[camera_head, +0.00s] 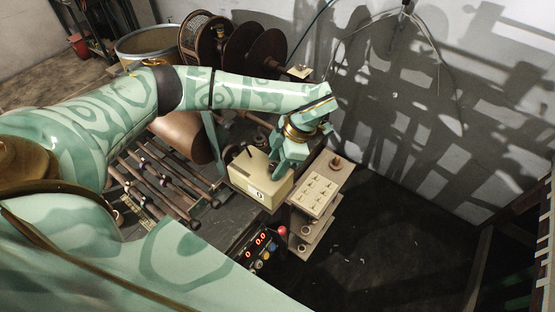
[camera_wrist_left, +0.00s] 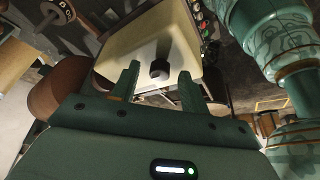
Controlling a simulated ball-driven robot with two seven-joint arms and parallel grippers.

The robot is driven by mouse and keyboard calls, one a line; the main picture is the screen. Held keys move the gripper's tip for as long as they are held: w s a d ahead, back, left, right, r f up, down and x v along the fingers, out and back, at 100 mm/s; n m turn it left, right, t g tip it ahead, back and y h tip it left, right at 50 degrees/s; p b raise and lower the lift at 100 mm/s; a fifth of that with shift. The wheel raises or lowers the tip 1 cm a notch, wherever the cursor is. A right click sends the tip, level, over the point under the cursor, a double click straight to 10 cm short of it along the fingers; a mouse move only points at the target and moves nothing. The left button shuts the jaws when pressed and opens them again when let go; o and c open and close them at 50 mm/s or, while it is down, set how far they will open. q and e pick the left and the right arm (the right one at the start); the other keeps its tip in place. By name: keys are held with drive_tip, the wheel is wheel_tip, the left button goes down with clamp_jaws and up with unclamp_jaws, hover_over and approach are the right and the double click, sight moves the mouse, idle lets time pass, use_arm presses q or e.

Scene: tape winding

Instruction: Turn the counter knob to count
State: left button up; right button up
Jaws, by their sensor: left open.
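The counter (camera_head: 258,186) is a cream box with a small white digit window on its front, in the middle of the head view. In the left wrist view the cream box (camera_wrist_left: 130,42) fills the upper middle. Its dark knob (camera_wrist_left: 159,70) sticks out between my finger tips. My left gripper (camera_head: 284,158) is at the right side of the box in the head view and hides that side. In the left wrist view my left gripper (camera_wrist_left: 158,84) is open, with one finger on each side of the knob, apart from it. My right gripper is out of view.
A beige button panel (camera_head: 318,193) stands right of the counter. A control box with red digits (camera_head: 262,243) and a red button (camera_head: 283,231) is below. Rollers and rods (camera_head: 160,180) lie left. Large reels (camera_head: 255,48) stand behind. The dark floor right is mostly clear.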

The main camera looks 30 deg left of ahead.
use_arm(q)
drive_tip(key=shift+f, duration=0.1)
clamp_jaws()
drive_tip(key=shift+a, duration=0.1)
drive_tip(key=n+g+h+p, duration=0.1)
drive_tip(key=n, duration=0.3)
drive_tip(key=shift+w+a, duration=0.1)
drive_tip(key=shift+w, duration=0.05)
drive_tip(key=n, duration=0.1)
drive_tip(key=n+h+p, duration=0.1)
drive_tip(key=n, duration=0.1)
drive_tip(key=n+h+p, duration=0.1)
drive_tip(key=n, duration=0.1)
drive_tip(key=shift+a, duration=0.25)
drive_tip(key=n+h+p, duration=0.1)
drive_tip(key=n, duration=0.3)
drive_tip(key=shift+a+r+h+p, duration=0.1)
drive_tip(key=shift+r+h+p, duration=0.1)
drive_tip(key=shift+h+p, duration=0.2)
drive_tip(key=n+p, duration=0.1)
drive_tip(key=n, duration=0.1)
drive_tip(key=n+h+p, duration=0.1)
drive_tip(key=n, duration=0.1)
drive_tip(key=shift+a+n+t+h+p, duration=0.2)
drive_tip(key=shift+n+t+h+p, duration=0.1)
drive_tip(key=shift+n, duration=0.1)
drive_tip(key=shift+f, duration=0.1)
